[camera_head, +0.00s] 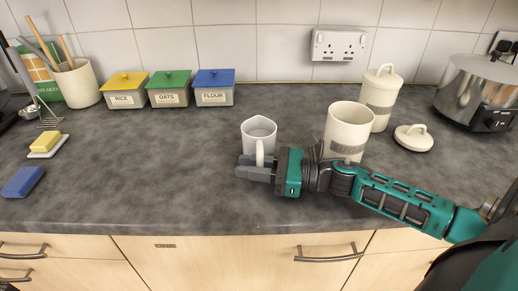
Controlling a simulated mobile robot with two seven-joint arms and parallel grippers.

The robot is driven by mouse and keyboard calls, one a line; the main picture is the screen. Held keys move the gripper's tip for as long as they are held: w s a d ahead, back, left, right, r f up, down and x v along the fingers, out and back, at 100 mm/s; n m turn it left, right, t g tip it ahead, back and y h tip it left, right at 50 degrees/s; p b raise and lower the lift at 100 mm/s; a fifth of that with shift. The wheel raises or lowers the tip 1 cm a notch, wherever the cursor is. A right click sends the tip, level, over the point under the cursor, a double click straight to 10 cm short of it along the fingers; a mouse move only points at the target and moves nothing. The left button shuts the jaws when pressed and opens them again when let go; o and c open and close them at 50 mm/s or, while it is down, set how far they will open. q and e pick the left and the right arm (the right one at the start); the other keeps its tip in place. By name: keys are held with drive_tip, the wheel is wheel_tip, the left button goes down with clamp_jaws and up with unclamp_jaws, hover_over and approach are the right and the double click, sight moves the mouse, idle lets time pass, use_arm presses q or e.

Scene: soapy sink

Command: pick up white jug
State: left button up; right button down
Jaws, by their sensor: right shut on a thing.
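The white jug (258,132) stands upright near the middle of the dark counter, its handle facing the front edge. My right gripper (255,169) comes in from the right and is shut on the jug's handle, at the lower front of the jug. The gripper hides part of the jug's base, so I cannot tell whether it touches the counter. My left gripper is not in view.
An open cream canister (347,130) stands close to the right of the jug, behind my right arm. A lidded canister (381,98), a loose lid (413,138) and a steel pot (474,92) are further right. Rice, oats and flour boxes (170,90) line the back.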

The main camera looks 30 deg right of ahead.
idle(0.7)
wheel_tip(320, 180, up, 25)
drive_tip(key=p, duration=0.1)
drive_tip(key=shift+r+p, duration=0.15)
drive_tip(key=shift+p, duration=0.25)
idle(0.6)
